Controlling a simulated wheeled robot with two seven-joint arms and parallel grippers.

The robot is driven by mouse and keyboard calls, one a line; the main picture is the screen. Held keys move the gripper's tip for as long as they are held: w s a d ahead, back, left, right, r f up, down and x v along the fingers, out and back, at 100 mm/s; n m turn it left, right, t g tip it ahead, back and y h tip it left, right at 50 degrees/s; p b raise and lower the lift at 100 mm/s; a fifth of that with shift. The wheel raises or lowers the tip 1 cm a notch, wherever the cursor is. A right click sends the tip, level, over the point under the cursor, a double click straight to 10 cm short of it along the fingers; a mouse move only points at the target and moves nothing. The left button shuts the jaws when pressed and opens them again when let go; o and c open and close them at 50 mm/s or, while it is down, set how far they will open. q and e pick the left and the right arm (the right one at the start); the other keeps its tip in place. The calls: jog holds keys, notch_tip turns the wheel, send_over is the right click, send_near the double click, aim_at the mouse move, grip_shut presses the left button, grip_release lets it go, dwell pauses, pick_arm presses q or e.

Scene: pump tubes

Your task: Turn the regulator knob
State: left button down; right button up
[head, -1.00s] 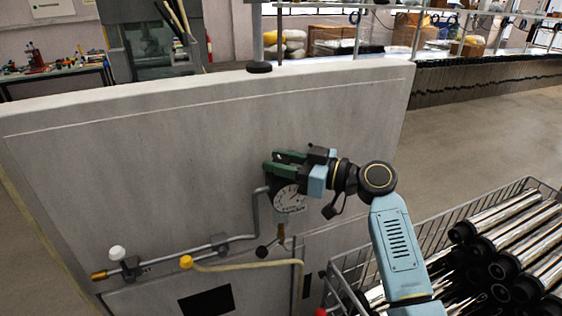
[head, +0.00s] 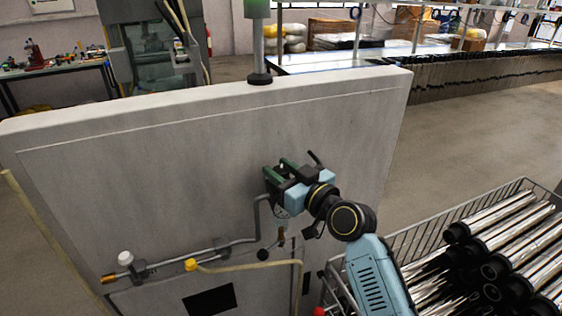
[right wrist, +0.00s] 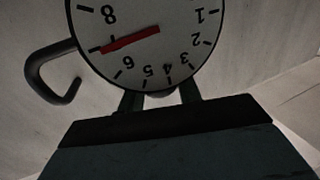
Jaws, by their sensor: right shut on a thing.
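The round white pressure gauge (right wrist: 150,45) has a red needle and appears upside down in the right wrist view. In the head view only a sliver of the gauge (head: 283,212) shows below my right gripper. My right gripper (head: 280,172) has green fingers and is at the regulator on the grey panel, just above the gauge. It is shut on the regulator knob, which its fingers and body largely hide. In the right wrist view its two dark fingers (right wrist: 160,98) reach behind the gauge's edge. My left gripper is not in view.
A metal pipe (head: 205,247) with a white-capped valve (head: 125,258) and a yellow-capped fitting (head: 191,264) runs along the grey panel (head: 150,170). A small black ball handle (head: 262,254) hangs below the gauge. A wire basket (head: 420,245) of shiny tubes stands at right.

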jog(key=shift+m+t+h+p, duration=0.3)
jog(key=shift+h+p, duration=0.05)
jog(key=shift+h, duration=0.05)
jog(key=o, duration=0.9)
jog(key=b+v, duration=0.1)
jog(key=v, duration=1.2)
jog(key=shift+s+d+b, duration=0.1)
jog(key=shift+s+b, duration=0.1)
jog(key=shift+b, duration=0.1)
